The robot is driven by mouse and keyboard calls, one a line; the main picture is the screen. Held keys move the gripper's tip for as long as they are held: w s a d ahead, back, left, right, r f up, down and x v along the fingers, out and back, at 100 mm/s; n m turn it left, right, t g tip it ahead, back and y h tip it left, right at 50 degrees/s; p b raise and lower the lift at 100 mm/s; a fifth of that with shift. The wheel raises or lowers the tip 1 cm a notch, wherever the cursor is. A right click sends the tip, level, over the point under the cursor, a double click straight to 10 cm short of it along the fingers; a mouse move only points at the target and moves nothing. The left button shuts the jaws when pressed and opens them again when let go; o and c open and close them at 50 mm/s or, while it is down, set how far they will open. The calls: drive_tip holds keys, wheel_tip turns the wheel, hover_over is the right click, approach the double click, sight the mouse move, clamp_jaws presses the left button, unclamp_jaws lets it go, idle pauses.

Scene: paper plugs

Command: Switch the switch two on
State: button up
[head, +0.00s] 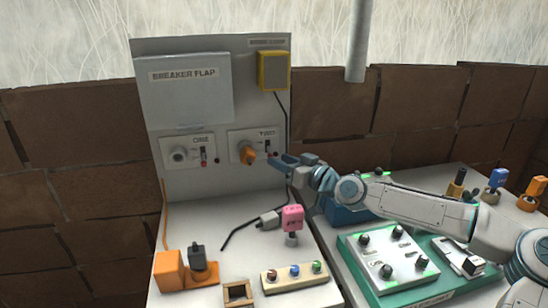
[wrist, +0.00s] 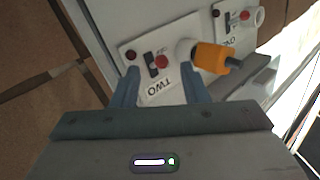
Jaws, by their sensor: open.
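An orange plug (wrist: 210,57) is in the socket beside the switch. My gripper (head: 276,161) is open and empty, just in front of the plate, its fingers (wrist: 160,82) on either side of the switch and label in view.
The plate marked ONE (head: 190,153) has its own switch and an empty-looking socket. Above is the breaker flap (head: 187,88), closed. On the bench below stand a pink plug (head: 293,219), an orange block (head: 170,272) and a wooden button board (head: 296,277).

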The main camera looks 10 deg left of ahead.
sight(269, 153)
drive_tip(key=shift+x, duration=1.6)
clamp_jaws()
